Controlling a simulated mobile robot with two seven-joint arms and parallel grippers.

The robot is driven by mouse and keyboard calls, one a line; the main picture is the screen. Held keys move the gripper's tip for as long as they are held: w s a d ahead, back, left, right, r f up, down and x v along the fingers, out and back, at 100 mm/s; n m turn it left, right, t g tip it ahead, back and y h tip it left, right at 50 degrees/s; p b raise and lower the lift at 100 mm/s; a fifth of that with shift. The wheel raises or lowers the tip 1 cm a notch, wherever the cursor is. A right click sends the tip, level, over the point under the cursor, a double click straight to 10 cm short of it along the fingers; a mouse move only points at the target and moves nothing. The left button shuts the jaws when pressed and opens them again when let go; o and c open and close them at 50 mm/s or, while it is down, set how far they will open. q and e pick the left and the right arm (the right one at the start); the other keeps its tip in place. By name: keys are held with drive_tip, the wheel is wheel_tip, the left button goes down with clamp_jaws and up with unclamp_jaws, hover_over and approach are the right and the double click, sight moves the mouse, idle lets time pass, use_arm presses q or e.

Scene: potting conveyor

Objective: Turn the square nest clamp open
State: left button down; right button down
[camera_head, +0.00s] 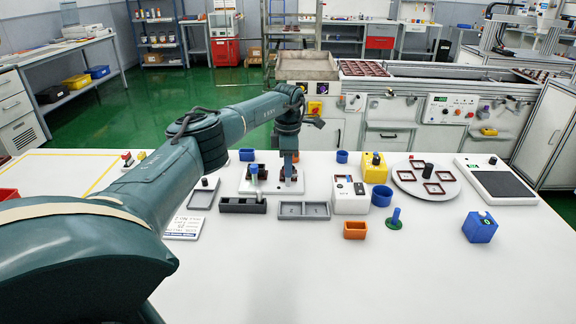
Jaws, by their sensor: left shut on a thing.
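A white fixture plate (270,189) lies toward the back of the white table. A blue-topped upright part (254,172) stands on its left half. My left gripper (289,176) points straight down at the plate's right half. It is shut on a small part there, which I take to be the square nest clamp. The fingers and wrist mostly hide that part, so its turn angle cannot be seen. My right gripper is out of view.
Grey trays (302,210) and a dark block holder (242,205) lie just in front of the plate. A white box with buttons (350,198), a yellow box (375,168) and a round disc with frames (426,180) stand to the right.

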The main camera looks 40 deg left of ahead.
use_arm(q)
drive_tip(key=shift+m, duration=0.5)
drive_tip(key=c, duration=1.3)
unclamp_jaws()
drive_tip(key=shift+o, duration=0.2)
wheel_tip(320, 180, up, 13)
drive_tip(key=shift+r, duration=0.15)
